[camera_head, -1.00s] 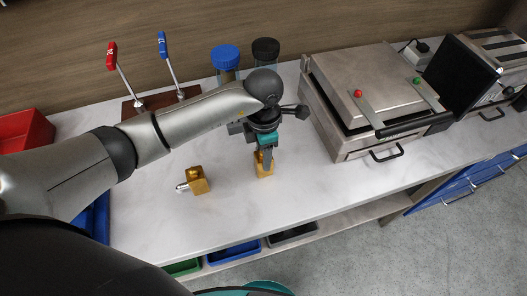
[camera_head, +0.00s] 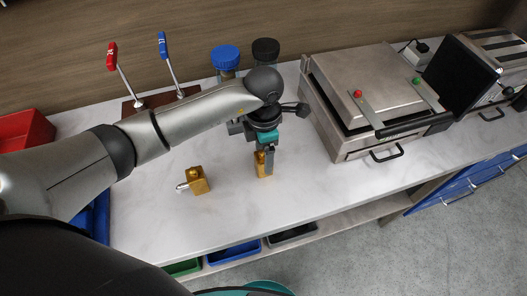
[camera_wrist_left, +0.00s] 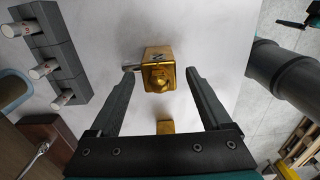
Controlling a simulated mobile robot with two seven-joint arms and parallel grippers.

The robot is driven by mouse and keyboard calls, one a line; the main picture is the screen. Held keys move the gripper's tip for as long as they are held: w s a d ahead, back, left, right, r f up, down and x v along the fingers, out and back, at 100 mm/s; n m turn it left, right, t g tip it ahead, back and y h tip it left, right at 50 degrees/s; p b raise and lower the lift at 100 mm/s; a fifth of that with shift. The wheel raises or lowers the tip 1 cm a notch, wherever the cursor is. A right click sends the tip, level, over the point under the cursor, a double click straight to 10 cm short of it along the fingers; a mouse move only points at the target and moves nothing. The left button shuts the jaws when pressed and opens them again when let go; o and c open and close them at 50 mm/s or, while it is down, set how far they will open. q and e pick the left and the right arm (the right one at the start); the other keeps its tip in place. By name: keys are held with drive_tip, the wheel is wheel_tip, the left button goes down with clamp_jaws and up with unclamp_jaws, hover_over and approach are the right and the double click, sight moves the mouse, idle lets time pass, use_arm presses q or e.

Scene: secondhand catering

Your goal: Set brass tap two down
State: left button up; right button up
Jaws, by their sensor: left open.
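A brass tap (camera_head: 264,167) stands on the pale counter below my left gripper (camera_head: 266,160). In the left wrist view this tap (camera_wrist_left: 158,72) sits between the two open fingers (camera_wrist_left: 160,76), with visible gaps at its sides and a silver spout to its left. A dark mark on it is too small to read. A second brass tap (camera_head: 198,181), spout pointing left, lies apart on the counter to the left. In the wrist view it is partly hidden behind the gripper's palm. A teal and black part at the wrist view's upper right may be my right gripper; its jaws are unclear.
A steel press (camera_head: 370,90) stands to the right. Blue-capped (camera_head: 225,56) and black-capped (camera_head: 265,50) jars and a lever stand (camera_head: 150,105) are at the back. A red bin (camera_head: 25,130) is far left. The counter (camera_head: 240,213) is clear in front of the taps.

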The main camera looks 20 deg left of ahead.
use_arm(q)
wheel_tip(320, 180, up, 12)
drive_tip(key=shift+f, duration=0.2)
idle(0.5)
